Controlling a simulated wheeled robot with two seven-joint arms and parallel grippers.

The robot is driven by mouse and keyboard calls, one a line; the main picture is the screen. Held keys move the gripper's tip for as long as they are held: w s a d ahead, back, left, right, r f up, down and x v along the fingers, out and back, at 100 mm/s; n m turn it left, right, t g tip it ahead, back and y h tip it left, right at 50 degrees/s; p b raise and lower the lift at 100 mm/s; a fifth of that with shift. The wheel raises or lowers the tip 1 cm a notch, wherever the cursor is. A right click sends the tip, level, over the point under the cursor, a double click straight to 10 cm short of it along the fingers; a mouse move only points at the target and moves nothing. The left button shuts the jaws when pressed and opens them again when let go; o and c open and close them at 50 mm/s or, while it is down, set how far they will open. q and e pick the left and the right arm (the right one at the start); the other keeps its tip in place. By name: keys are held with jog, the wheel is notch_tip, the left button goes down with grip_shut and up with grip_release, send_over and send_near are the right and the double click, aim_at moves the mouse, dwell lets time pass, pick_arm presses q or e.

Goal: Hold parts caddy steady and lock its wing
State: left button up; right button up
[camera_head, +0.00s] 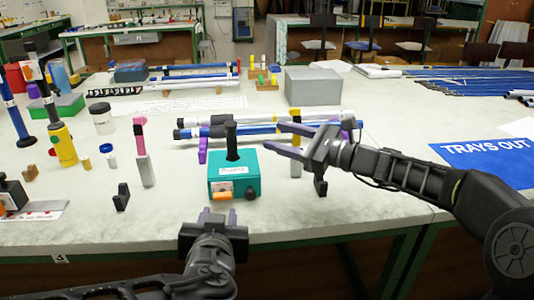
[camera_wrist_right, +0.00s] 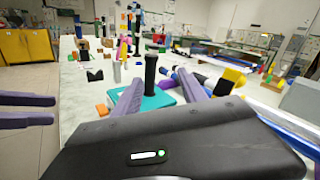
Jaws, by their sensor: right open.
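The parts caddy is a teal box (camera_head: 246,176) with a white label and a black upright handle (camera_head: 232,142), standing near the table's front edge. An orange piece (camera_head: 222,196) and a dark knob (camera_head: 250,193) are on its front; I cannot tell which is the wing. My left gripper (camera_head: 215,216) is open and empty in front of the caddy. Its two fingers also show apart in the right wrist view (camera_wrist_right: 28,108). My right gripper (camera_head: 288,138) is open, right of the caddy, its fingers pointing left. In the right wrist view the caddy (camera_wrist_right: 163,98) shows beyond and between its fingers.
Blue and white rods (camera_head: 268,128) lie behind the caddy. A pink-and-grey marker-like piece (camera_head: 142,152) and a yellow bottle (camera_head: 62,145) are left. A grey box (camera_head: 313,86) is behind, and a blue "TRAYS OUT" mat (camera_head: 480,173) lies right.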

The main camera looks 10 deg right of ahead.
aim_at(236, 145)
jog(key=a+f+m, duration=0.2)
jog(key=f, duration=0.1)
jog(key=a+f+m, duration=0.1)
jog(key=shift+w+a+f, duration=0.3)
jog(key=shift+w+a, duration=0.05)
jog(key=shift+w, duration=0.05)
jog(key=shift+x, duration=3.9)
jog(key=shift+s, duration=0.1)
grip_shut()
